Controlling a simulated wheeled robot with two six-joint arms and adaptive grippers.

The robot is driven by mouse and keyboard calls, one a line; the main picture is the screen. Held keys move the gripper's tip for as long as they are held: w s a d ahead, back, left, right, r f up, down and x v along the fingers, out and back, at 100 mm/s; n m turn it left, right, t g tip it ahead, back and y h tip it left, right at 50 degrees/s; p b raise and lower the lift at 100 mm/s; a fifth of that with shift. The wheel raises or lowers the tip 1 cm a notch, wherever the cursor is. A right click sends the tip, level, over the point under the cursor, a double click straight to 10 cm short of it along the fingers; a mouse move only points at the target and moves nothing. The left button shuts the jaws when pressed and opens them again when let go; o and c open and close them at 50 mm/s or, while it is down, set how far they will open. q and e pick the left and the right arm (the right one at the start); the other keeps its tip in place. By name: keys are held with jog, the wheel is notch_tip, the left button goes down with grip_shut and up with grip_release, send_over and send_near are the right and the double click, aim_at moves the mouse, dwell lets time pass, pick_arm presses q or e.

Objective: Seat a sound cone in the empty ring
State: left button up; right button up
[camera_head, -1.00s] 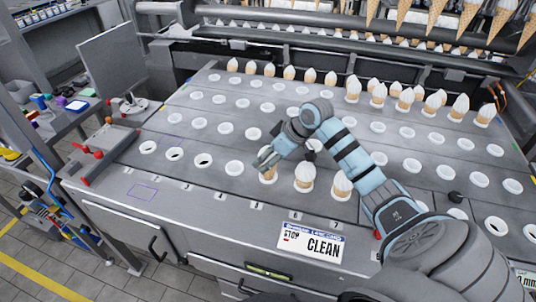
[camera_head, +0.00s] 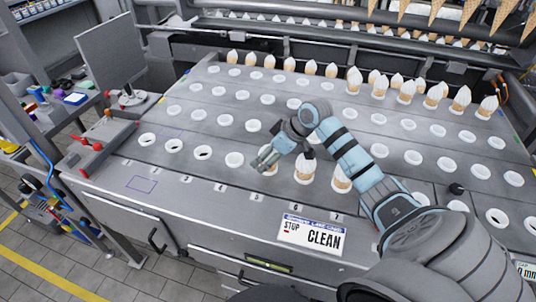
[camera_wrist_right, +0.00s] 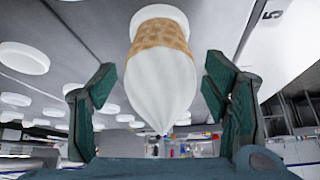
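My right gripper (camera_head: 265,160) is low over a front-row ring (camera_head: 262,179) in the head view and hides the cone there. In the right wrist view, which looks upside down, a cone (camera_wrist_right: 162,75) with white swirl and brown waffle stands between the open fingers (camera_wrist_right: 160,95), with gaps on both sides. Its base meets a white ring (camera_wrist_right: 160,14). Two more white-topped cones, one (camera_head: 305,170) and another (camera_head: 341,178), stand to the right. Empty rings include one (camera_head: 234,159) just left of the gripper. My left gripper is out of view.
Several cones stand in the back rows, such as one (camera_head: 354,82). Small dark lumps lie on the deck, one (camera_head: 456,188) at right. A CLEAN sign (camera_head: 312,234) is on the front edge. A red-handled fixture (camera_head: 98,145) is at left.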

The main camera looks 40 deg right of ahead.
jog(key=v, duration=1.2)
dwell(0.5)
